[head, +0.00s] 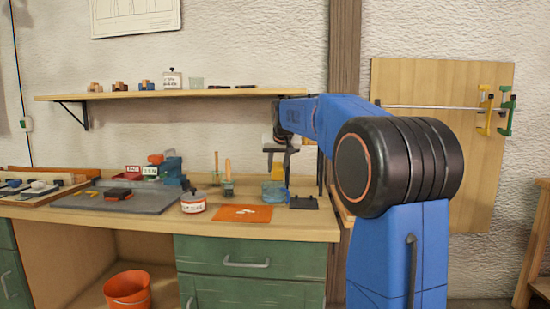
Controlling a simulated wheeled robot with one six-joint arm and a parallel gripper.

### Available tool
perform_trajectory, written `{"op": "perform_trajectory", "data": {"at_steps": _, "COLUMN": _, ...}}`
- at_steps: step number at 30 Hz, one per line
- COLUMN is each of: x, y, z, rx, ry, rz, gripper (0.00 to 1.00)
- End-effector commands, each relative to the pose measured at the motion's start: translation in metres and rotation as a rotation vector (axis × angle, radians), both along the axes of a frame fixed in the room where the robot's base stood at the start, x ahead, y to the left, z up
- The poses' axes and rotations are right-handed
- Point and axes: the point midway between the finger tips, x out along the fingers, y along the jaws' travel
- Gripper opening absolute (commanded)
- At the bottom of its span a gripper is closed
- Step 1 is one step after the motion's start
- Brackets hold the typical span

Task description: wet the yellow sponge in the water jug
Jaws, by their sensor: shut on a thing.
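My gripper (278,163) points down above the right part of the workbench. It is shut on a small yellowish piece, the yellow sponge (278,173), which is mostly hidden between the dark fingers. The water jug (268,191), a clear bluish vessel, stands on the bench right under the gripper. The sponge is at or just above the jug's rim; at this size I cannot tell whether it touches the water.
Left of the jug are an orange mat (242,214), a white labelled pot (193,204) and a jar with a wooden-handled tool (228,186). A dark plate (304,203) lies to the right. A shelf (150,96) hangs above; an orange bucket (127,290) stands below.

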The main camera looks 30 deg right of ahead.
Motion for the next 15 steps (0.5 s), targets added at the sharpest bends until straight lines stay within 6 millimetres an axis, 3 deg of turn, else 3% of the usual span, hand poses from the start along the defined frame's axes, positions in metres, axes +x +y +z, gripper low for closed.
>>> {"op": "perform_trajectory", "data": {"at_steps": 3, "x": -0.031, "y": 0.009, "z": -0.021, "rx": 0.057, "ry": 0.13, "rz": -0.035, "gripper": 0.06}}
{"op": "perform_trajectory", "data": {"at_steps": 9, "x": -0.077, "y": 0.022, "z": -0.043, "rx": 0.128, "ry": 0.312, "rz": -0.091, "gripper": 0.06}}
{"op": "perform_trajectory", "data": {"at_steps": 15, "x": -0.101, "y": 0.029, "z": -0.05, "rx": 0.159, "ry": 0.4, "rz": -0.121, "gripper": 0.06}}
